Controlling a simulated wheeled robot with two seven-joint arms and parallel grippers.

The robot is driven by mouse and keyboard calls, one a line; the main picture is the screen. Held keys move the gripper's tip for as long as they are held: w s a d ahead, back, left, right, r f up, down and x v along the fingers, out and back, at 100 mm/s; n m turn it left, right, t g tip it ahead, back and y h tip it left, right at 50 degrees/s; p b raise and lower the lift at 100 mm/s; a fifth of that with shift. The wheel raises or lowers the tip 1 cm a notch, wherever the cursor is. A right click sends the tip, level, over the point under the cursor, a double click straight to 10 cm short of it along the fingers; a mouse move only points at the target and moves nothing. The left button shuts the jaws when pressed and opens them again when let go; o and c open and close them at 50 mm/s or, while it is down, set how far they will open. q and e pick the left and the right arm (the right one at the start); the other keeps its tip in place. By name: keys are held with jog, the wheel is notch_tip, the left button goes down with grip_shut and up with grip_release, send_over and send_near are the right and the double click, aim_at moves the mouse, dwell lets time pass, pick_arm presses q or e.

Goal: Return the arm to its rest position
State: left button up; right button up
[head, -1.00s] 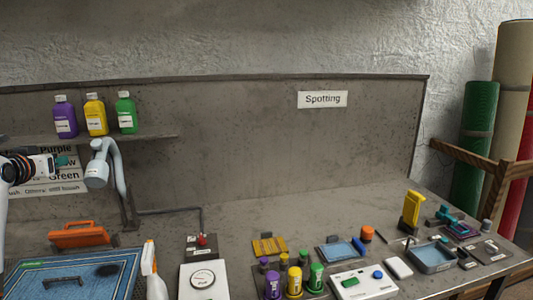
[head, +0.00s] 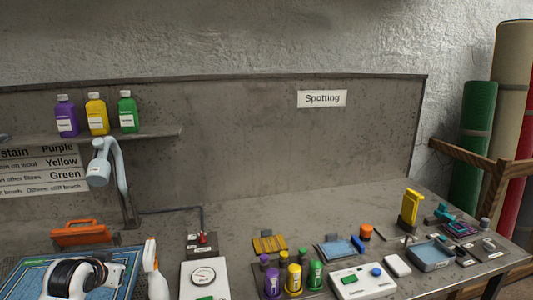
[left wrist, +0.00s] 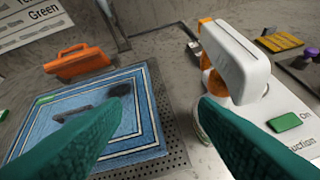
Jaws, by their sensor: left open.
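My left arm comes in at the bottom left of the head view, low over the blue rug (head: 30,272). Its fingers are not clear there. In the left wrist view my left gripper (left wrist: 160,102) has two teal fingers spread wide, with nothing between them. Beyond them lies the blue rug (left wrist: 135,110) with a dark stain and a dark handle-like piece on it. A white and orange spray bottle (left wrist: 240,65) is close by the right finger, which partly covers it; I cannot tell whether they touch. My right gripper is not in view.
The spray bottle (head: 152,275) stands right of the rug. A lamp (head: 100,170) stands below the bottle shelf (head: 155,132). A control box (head: 203,278) and several small bottles stand at front centre.

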pick_arm(q)
jog(key=s+d+f+m+g+h, duration=0.1)
jog(key=s+d+f+g, duration=0.1)
jog(key=s+d+f, duration=0.4)
jog(key=s+d+f+g, duration=0.1)
jog(key=s+d+f, duration=0.3)
jog(key=s+f, duration=0.3)
jog(key=s+d+f+g, duration=0.15)
jog(key=s+d, duration=0.25)
jog(key=s, duration=0.7)
jog(key=s+d+f+g, duration=0.1)
jog(key=s+d+g, duration=0.15)
jog(key=s, duration=0.85)
notch_tip(320, 180, down, 27)
jog(key=s+g, duration=0.1)
jog(key=s, duration=0.1)
jog(key=s+a+f+g+b, duration=0.1)
jog(key=s+a+f, duration=0.1)
jog(key=s+f, duration=1.4)
jog(key=shift+f+m+h, duration=0.3)
